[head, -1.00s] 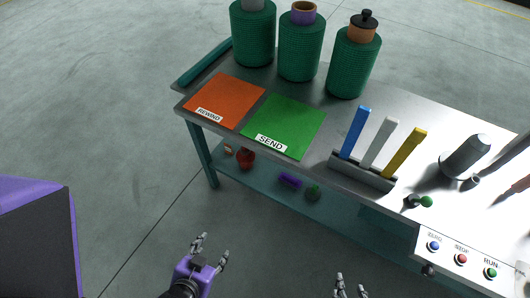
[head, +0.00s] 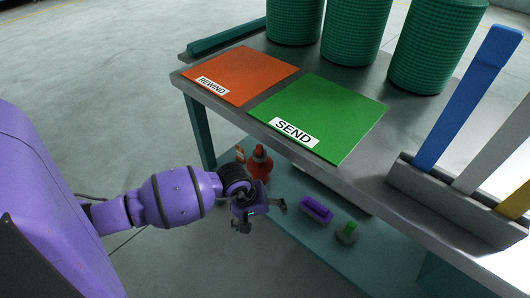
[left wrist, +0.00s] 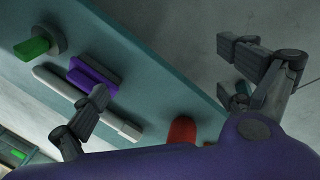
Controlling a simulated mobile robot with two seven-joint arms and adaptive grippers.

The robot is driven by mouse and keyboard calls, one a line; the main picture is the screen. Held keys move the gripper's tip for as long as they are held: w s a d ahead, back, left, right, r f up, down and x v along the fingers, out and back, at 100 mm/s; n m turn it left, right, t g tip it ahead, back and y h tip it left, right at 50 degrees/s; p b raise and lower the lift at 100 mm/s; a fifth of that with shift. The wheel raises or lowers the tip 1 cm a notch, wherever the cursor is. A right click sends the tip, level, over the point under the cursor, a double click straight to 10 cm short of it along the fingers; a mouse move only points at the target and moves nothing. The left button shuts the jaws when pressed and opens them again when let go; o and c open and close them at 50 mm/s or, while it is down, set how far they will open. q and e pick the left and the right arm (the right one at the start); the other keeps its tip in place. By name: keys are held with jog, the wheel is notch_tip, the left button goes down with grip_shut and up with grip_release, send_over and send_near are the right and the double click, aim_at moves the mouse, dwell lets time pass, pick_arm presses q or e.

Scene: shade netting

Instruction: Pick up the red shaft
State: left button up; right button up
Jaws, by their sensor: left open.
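A red, rounded upright piece (head: 260,165) stands on the low teal shelf (head: 280,240) under the table, near its left end. I take it to be the red shaft; its lower part is partly hidden by my left arm and gripper. In the left wrist view a red piece (left wrist: 183,130) shows low in the picture, cut off by my purple wrist housing. My left gripper (head: 264,214) is open and empty, in front of and a little to the right of the red piece. Its spread fingers (left wrist: 168,72) also show in the left wrist view. My right gripper is out of view.
The low shelf also holds a purple block (head: 317,209), a green-topped grey knob (head: 348,232) and a pale rod (left wrist: 85,103). The tabletop above (head: 400,125) overhangs the shelf. A table leg (head: 199,133) stands left of the red piece. Open floor lies at left.

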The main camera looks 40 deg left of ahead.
aim_at(260, 163)
pick_arm(q)
jog(key=w+a+m+y+b, duration=0.1)
jog(key=w+a, duration=0.2)
jog(key=w, duration=0.1)
jog(key=w+a+m+y+b, duration=0.1)
jog(key=w+a, duration=0.3)
jog(key=w+a+m+y+b, duration=0.1)
jog(key=w+a+b, duration=0.1)
jog(key=w+a, duration=0.1)
jog(key=shift+w+a+r+t+y, duration=0.2)
jog(key=shift+w+a+t+y, duration=0.2)
jog(key=shift+a, duration=0.35)
jog(key=w, duration=0.1)
jog(key=w+a+b, duration=0.1)
jog(key=w, duration=0.1)
jog(key=w+a, duration=0.1)
jog(key=shift+w+a+f+b, duration=0.1)
jog(key=shift+w+a+b, duration=0.15)
jog(key=shift+b, duration=0.1)
jog(key=shift+w+a+f+b, duration=0.15)
jog(key=shift+w+f+b, duration=0.1)
jog(key=shift+f+b, duration=0.15)
jog(key=c, duration=2)
jog(key=shift+w+r, duration=0.1)
jog(key=shift+r, duration=0.05)
jog(key=shift+c, duration=0.5)
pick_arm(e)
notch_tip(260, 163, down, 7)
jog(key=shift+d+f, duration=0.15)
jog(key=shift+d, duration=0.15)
